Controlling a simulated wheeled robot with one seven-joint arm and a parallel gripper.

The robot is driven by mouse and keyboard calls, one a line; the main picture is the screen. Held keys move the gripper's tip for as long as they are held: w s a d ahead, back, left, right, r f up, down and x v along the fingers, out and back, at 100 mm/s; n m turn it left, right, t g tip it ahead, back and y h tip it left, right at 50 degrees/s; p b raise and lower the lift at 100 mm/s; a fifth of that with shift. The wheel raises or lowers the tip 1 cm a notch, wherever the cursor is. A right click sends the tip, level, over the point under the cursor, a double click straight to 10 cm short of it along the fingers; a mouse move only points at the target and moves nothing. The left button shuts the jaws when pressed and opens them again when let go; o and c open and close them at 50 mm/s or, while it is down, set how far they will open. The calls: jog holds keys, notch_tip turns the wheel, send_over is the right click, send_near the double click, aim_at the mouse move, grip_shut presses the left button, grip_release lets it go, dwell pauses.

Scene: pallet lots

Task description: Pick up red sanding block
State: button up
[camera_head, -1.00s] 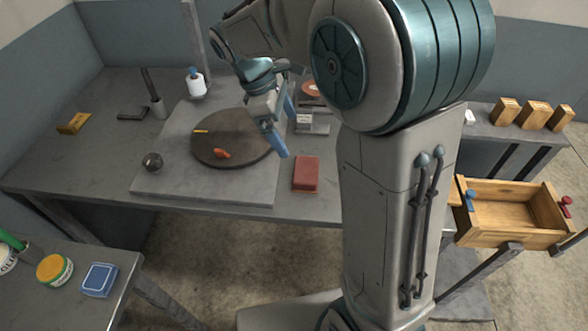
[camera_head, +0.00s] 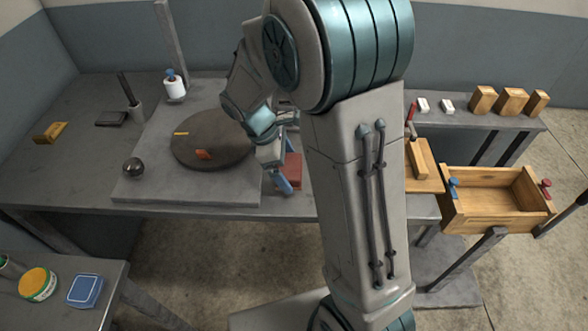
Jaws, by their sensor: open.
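The red sanding block (camera_head: 293,167) lies on the grey table near its front edge, to the right of the raised grey slab. It is partly hidden behind my gripper and arm. My gripper (camera_head: 284,184) is open and empty, pointing down just left of and in front of the block in the picture. One blue fingertip shows clearly; the other is mostly hidden. I cannot tell how high the fingers are above the table.
A round dark turntable (camera_head: 212,140) with a small orange piece on it sits on the slab (camera_head: 150,185). An open wooden drawer (camera_head: 497,203) stands at right. A blue box (camera_head: 85,290) lies on the front-left table.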

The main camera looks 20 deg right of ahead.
aim_at(300, 167)
jog(key=shift+d+f, duration=0.15)
jog(key=shift+f, duration=0.15)
jog(key=c, duration=0.9)
jog(key=shift+o, duration=0.2)
jog(key=shift+r, duration=0.45)
jog(key=r, duration=0.2)
jog(key=d+r, duration=0.1)
jog(key=r, duration=0.1)
jog(key=shift+s, duration=0.25)
jog(key=s+d+r, duration=0.5)
jog(key=d+r, duration=0.1)
jog(key=d, duration=0.3)
jog(key=shift+s, duration=0.15)
jog(key=shift+d, duration=0.1)
